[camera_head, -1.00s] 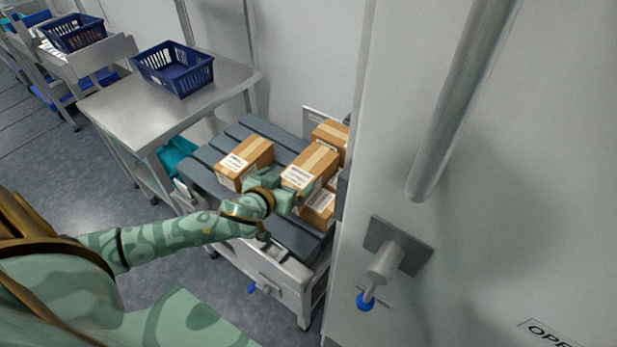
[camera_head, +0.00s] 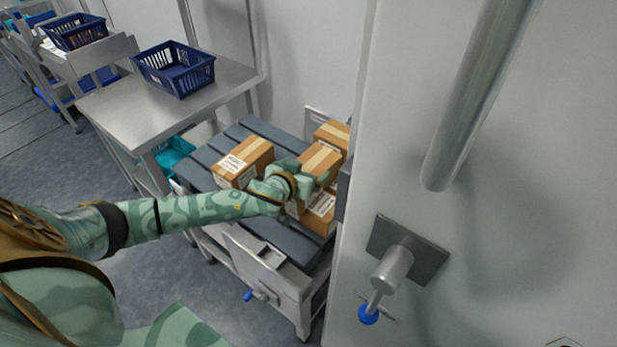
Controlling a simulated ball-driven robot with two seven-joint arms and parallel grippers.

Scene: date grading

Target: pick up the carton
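Several brown cardboard cartons sit on a dark grey slatted cart top. One carton (camera_head: 243,162) with a white label stands alone at the left. Another carton (camera_head: 320,158) stands in the middle of the right group, with a carton (camera_head: 333,133) behind it and a labelled carton (camera_head: 319,213) in front of it and lower. My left gripper (camera_head: 308,181) is at the near side of the middle carton and covers part of its front face. Its fingers overlap the carton, so I cannot tell whether they are open or shut, or touching it. My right gripper is out of view.
The slatted cart top (camera_head: 283,237) has bare room at its front. A pale wall panel with a vertical bar (camera_head: 478,95) and a blue-tipped handle (camera_head: 386,275) stands close on the right. A steel table (camera_head: 122,112) with a blue basket (camera_head: 174,70) is at the back left.

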